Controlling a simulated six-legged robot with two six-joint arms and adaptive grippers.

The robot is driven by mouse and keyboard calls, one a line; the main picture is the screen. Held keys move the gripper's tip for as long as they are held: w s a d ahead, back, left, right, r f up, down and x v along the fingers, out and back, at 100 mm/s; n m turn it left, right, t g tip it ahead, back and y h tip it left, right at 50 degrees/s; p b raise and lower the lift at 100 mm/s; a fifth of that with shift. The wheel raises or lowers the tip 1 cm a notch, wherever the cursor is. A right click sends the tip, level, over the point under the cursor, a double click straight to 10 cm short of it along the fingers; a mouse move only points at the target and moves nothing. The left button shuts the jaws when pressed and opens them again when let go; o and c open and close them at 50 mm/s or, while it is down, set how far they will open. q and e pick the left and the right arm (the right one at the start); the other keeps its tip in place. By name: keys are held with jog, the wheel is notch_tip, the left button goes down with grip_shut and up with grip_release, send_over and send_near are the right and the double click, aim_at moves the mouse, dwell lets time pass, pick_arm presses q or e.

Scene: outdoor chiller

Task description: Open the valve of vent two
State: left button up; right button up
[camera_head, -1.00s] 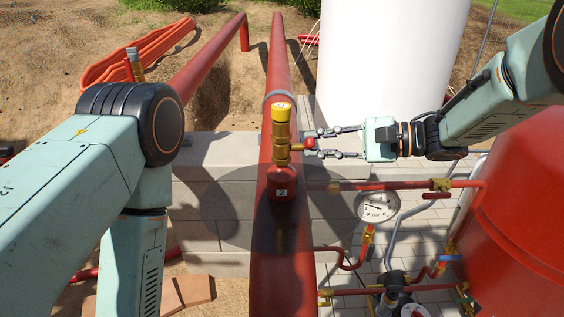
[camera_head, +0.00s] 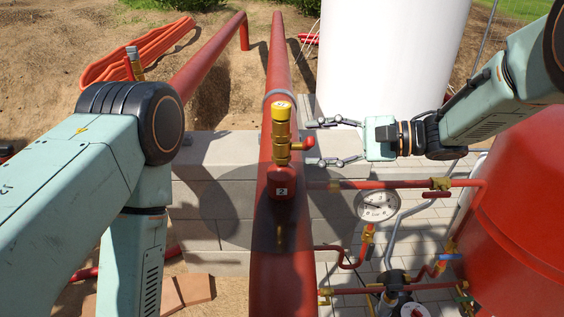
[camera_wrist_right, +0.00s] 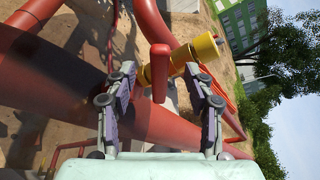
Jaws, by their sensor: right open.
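The vent two valve (camera_head: 282,128) is a brass body with a yellow cap, upright on a red stub labelled 2 on the long red pipe. Its red handle (camera_head: 308,142) sticks out on the right side. My right gripper (camera_head: 313,143) is open and comes in from the right, with one finger beyond the handle and one on the near side. In the right wrist view the red handle (camera_wrist_right: 159,75) shows between the spread fingers, with the yellow cap (camera_wrist_right: 205,47) behind. My left arm fills the left side; its gripper is out of the picture.
The long red pipe (camera_head: 282,285) runs away from me over a grey block wall (camera_head: 222,160). Lower right are a round gauge (camera_head: 378,205), thin red pipes and a red tank (camera_head: 525,230). A white tank (camera_head: 385,60) stands behind my right gripper.

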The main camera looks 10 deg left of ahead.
jog(key=shift+o, duration=1.1)
jog(key=shift+s, duration=0.15)
jog(key=shift+a+r, duration=0.1)
jog(key=v, duration=0.7)
